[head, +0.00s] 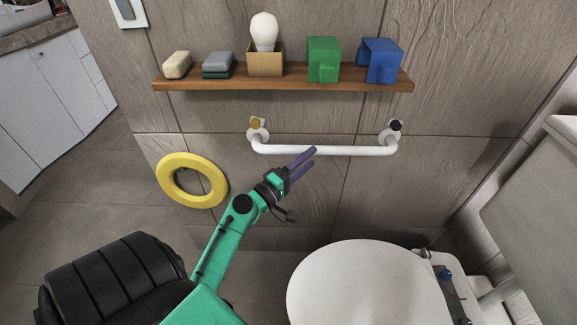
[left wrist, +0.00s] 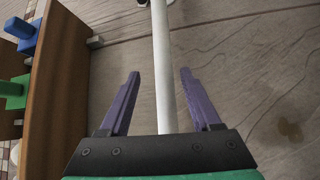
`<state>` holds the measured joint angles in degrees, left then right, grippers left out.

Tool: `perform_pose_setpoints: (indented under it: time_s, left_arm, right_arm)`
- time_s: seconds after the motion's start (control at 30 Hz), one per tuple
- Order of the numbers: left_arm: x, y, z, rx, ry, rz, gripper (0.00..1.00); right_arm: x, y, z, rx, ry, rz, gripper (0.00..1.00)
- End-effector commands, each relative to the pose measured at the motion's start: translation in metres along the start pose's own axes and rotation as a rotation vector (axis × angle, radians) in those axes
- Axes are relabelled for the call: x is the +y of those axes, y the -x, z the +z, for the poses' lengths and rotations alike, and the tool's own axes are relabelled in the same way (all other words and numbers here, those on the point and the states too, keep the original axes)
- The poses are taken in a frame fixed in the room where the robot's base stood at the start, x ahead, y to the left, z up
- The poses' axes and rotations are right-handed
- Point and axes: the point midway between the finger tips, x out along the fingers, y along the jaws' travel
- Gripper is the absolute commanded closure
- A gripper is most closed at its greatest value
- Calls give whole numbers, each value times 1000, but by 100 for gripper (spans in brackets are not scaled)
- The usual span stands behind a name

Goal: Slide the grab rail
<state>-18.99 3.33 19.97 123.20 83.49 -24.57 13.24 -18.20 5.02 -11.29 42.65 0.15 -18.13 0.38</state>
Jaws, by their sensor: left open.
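The white grab rail (head: 350,151) is fixed to the grey tiled wall below the wooden shelf, with a mount at each end. My left gripper (head: 307,160) is open at the rail's middle stretch, its purple upper finger overlapping the bar in the head view. In the left wrist view the rail (left wrist: 162,60) runs lengthwise between the two spread fingers (left wrist: 160,76), with a gap on each side. I cannot tell whether the fingers reach around the bar in depth. My right gripper is in neither view.
The wooden shelf (head: 220,84) above the rail holds soap bars, a bulb in a box, and green and blue items. A yellow ring (head: 163,176) is at the wall on the left. A white toilet lid (head: 355,285) is below right, a black padded seat (head: 110,275) lower left.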

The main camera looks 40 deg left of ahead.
Motion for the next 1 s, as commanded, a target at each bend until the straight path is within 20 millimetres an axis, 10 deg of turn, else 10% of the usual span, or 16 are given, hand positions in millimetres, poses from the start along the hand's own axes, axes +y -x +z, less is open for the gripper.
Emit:
perform_pose_setpoints:
  time_s: [0.37,1.0]
  left_arm:
    - [-3,78,0,1,0,0,36]
    - [-2,82,-1,2,-1,-9,36]
  right_arm:
    - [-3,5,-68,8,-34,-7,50]
    - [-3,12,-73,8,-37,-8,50]
